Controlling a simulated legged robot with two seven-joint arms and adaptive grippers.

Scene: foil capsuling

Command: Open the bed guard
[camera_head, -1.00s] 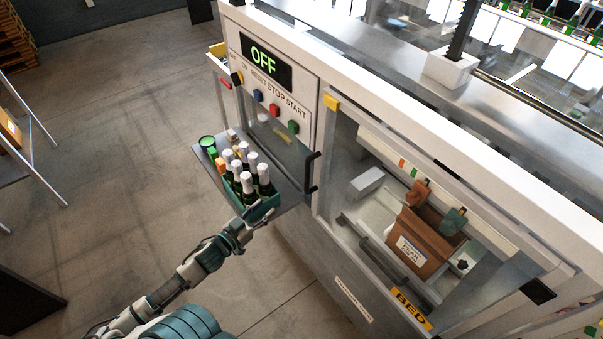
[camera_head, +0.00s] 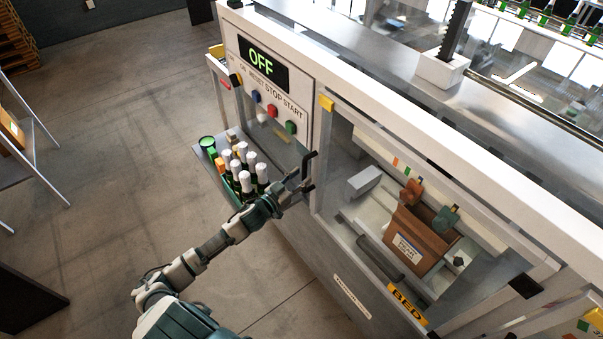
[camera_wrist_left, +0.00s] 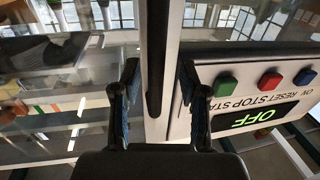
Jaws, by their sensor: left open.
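The bed guard (camera_head: 345,140) is a clear panel in a pale frame, closed over the bay with a yellow BED label (camera_head: 408,304) below it. A black upright handle (camera_wrist_left: 157,50) stands at the post left of the guard. My left gripper (camera_head: 306,172) is open at this handle. In the left wrist view the handle lies between the open fingers (camera_wrist_left: 158,78), with gaps on both sides. Whether they touch it cannot be told. A grey bar (camera_head: 378,262) runs along the guard's lower edge. My right gripper is not in view.
A crate of foil-topped bottles (camera_head: 242,170) stands on a shelf left of my gripper, close to my forearm. The button panel with the OFF display (camera_head: 262,64) is above. Inside the bay is a brown box (camera_head: 420,240). The floor at left is open.

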